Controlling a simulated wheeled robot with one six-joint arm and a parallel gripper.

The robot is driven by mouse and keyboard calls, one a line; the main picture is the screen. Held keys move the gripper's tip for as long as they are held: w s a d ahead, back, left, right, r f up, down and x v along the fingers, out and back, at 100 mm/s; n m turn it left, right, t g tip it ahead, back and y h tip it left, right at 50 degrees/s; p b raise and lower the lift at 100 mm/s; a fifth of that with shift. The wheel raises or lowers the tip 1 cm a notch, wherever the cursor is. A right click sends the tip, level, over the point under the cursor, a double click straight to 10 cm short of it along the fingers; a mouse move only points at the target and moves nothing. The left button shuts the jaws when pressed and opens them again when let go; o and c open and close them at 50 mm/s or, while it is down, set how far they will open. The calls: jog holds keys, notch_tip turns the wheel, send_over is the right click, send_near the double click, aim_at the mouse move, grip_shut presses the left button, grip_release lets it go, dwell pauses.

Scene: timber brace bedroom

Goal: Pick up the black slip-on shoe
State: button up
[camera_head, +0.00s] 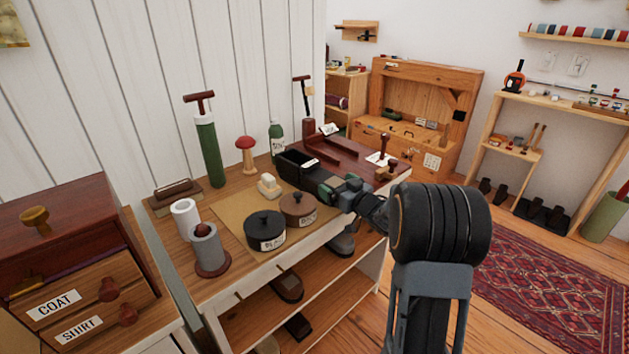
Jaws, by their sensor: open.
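Several dark shoes are in view, and I cannot tell which is the black slip-on. One dark shoe (287,288) sits on the shelf under the bench top, and another (298,326) is on the lower shelf. A greyish shoe (341,243) is under the bench's right end, partly hidden. More black shoes (485,187) stand by the right wall.
A drawer cabinet (70,220) stands left. A red rug (545,290) lies right.

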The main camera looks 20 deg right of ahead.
jog(key=shift+w, duration=0.1)
jog(key=c, duration=0.9)
jog(key=shift+r, duration=0.2)
